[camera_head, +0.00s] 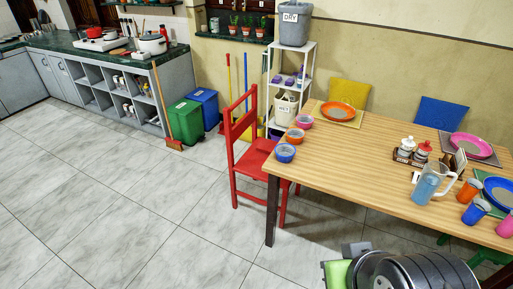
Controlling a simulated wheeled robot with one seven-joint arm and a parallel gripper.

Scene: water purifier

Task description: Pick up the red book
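I cannot make out a red book anywhere in the head view. The red things that I can tell are a red chair (246,155) at the left end of the wooden table (345,160), a red pot on the far counter and a red-topped jar on the table. Grey rounded parts, which look like my own arm, show at the bottom right edge. No gripper fingers can be made out, so I cannot see what my gripper holds, if anything.
The table carries bowls, plates, cups and a water jug (428,184). A white shelf rack (290,85), green bin (185,121), blue bin (206,107) and brooms stand by the wall. A kitchen counter (88,50) is far left. The tiled floor (110,200) at left is clear.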

